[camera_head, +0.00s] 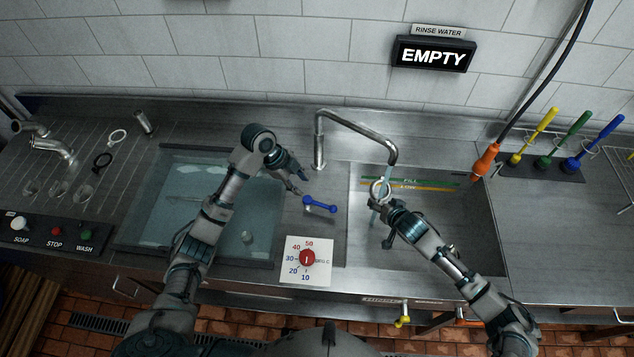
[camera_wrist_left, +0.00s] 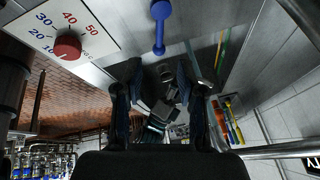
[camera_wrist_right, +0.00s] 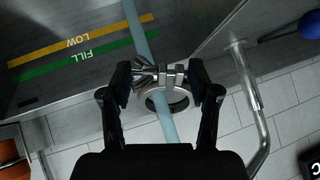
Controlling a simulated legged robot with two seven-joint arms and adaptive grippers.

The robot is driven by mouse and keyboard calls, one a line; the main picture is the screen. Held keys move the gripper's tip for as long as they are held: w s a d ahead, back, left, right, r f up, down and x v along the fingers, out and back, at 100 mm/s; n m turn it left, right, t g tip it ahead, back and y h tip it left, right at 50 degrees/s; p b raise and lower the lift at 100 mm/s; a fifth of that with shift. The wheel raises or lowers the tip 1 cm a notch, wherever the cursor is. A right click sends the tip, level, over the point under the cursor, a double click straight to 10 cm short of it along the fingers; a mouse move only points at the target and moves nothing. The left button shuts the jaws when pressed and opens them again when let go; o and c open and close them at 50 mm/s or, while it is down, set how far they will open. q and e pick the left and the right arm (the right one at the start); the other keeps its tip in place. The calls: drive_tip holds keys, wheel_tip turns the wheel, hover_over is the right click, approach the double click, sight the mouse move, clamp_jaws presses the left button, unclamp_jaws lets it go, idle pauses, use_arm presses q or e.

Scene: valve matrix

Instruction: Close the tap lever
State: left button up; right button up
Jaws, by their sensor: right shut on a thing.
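The blue tap lever (camera_head: 320,204) lies on the steel counter between the two basins, left of the sink. In the left wrist view the lever (camera_wrist_left: 159,24) hangs in from the top edge, ahead of the fingers. My left gripper (camera_head: 298,182) is open and empty, just left of the lever and apart from it. My right gripper (camera_wrist_right: 163,78) is shut on a metal ring piece (camera_wrist_right: 175,72) under the curved faucet (camera_head: 350,120). A bluish water stream (camera_wrist_right: 134,25) runs from the faucet past or through the ring; I cannot tell which.
A red dial (camera_head: 307,258) on a white plate sits in front of the lever. The water-filled left basin (camera_head: 160,220) lies under my left arm. The sink (camera_head: 450,225) has fill lines on its back wall. An orange-handled hose (camera_head: 486,160) hangs at right. A sign reads EMPTY (camera_head: 432,55).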

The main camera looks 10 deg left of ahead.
use_arm(q)
drive_tip(key=shift+d, duration=0.25)
